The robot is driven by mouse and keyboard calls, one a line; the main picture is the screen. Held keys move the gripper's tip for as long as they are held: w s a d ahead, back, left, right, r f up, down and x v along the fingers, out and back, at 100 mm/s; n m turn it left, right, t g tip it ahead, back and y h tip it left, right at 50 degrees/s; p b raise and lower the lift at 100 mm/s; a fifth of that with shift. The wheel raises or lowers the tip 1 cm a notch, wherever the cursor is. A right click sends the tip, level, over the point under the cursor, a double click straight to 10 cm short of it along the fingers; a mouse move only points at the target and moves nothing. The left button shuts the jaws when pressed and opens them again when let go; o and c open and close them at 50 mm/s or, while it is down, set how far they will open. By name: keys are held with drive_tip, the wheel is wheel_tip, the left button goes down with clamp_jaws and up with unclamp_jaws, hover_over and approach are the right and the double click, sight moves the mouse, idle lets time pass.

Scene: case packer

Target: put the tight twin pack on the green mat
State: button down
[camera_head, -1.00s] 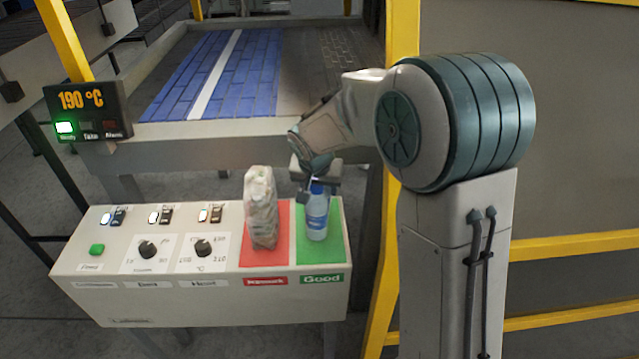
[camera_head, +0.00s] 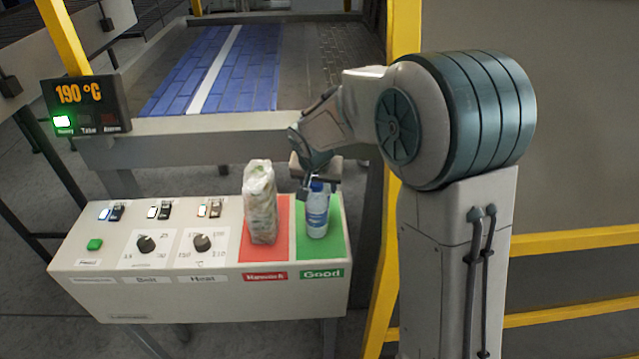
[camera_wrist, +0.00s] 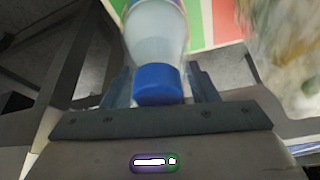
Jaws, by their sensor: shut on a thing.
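A clear pack with a blue cap and a blue-white label (camera_head: 317,212) stands upright at the green mat (camera_head: 335,232), marked Good. Only one bottle of it shows, so I cannot tell if it is the twin pack. My gripper (camera_head: 312,188) is above it, shut on its upper part. In the wrist view the blue cap (camera_wrist: 158,84) sits between the fingers of my gripper (camera_wrist: 165,92). Whether its base touches the mat is unclear. A crumpled, wrapped pack (camera_head: 260,205) stands on the red mat (camera_head: 283,215), to the left.
The mats lie on a control box (camera_head: 200,302) with knobs and switches. A display (camera_head: 88,105) reads 190 °C at left. A blue-slatted conveyor (camera_head: 250,75) lies behind. A yellow frame post (camera_head: 385,255) stands close right of the box.

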drive_tip(key=shift+c, duration=2.3)
unclamp_jaws()
drive_tip(key=b+v, duration=0.2)
drive_tip(key=v, duration=1.2)
drive_tip(key=shift+s, duration=0.1)
drive_tip(key=p+v, duration=0.4)
drive_tip(key=v, duration=0.3)
drive_tip(key=shift+s+r, duration=0.25)
drive_tip(key=shift+r, duration=0.15)
drive_tip(key=shift+a, duration=0.1)
drive_tip(key=d+p+v, duration=0.1)
drive_tip(key=p+v, duration=0.4)
drive_tip(key=v, duration=0.5)
drive_tip(key=shift+w+r+p, duration=0.3)
drive_tip(key=shift+r, duration=0.05)
